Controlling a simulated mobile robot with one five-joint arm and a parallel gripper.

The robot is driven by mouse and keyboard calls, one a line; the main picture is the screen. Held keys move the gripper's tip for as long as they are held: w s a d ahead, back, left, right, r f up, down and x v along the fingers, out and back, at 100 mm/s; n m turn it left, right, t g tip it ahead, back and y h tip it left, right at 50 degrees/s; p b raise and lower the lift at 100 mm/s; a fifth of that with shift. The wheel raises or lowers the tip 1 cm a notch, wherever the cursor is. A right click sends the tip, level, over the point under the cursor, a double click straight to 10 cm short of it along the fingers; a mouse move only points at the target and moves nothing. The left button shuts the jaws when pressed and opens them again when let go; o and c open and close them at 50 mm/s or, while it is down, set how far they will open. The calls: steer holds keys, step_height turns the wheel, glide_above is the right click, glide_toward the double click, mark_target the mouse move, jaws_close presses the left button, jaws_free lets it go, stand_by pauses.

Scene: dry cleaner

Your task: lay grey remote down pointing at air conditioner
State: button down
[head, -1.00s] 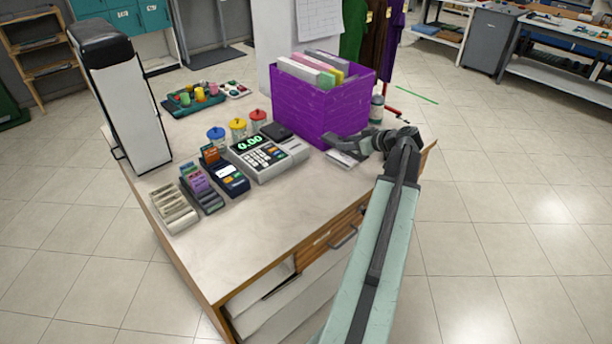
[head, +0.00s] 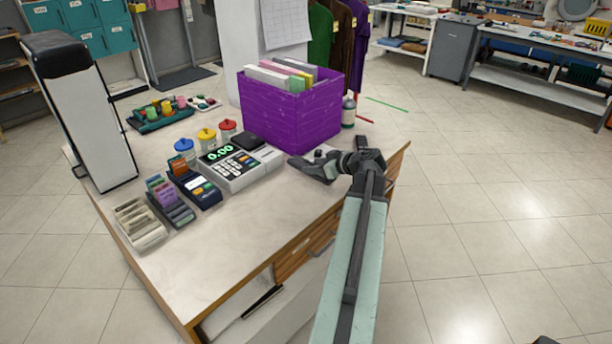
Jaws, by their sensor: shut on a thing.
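My gripper (head: 308,168) is low over the counter (head: 240,250), just right of the purple bin's front corner. It is dark grey and seen from behind and above. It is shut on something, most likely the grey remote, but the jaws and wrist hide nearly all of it. I cannot tell which way the remote points or whether it touches the counter. I cannot make out an air conditioner for certain in this view.
A cash register (head: 229,167), card terminal (head: 194,186) and lidded jars stand left. The counter's front strip is clear.

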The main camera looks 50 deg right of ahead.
steer(key=shift+w+a+f, duration=0.1)
steer(key=shift+w+a, duration=0.1)
steer(key=shift+w, duration=0.45)
steer(key=shift+w+a, duration=0.15)
steer(key=shift+w, duration=0.45)
step_height(320, 180, down, 4)
steer(key=b, duration=0.4)
steer(key=shift+r, duration=0.25)
steer(key=shift+f, duration=0.25)
steer(key=c, duration=0.7)
jaws_free()
steer(key=shift+r, duration=0.1)
steer(key=shift+r, duration=0.1)
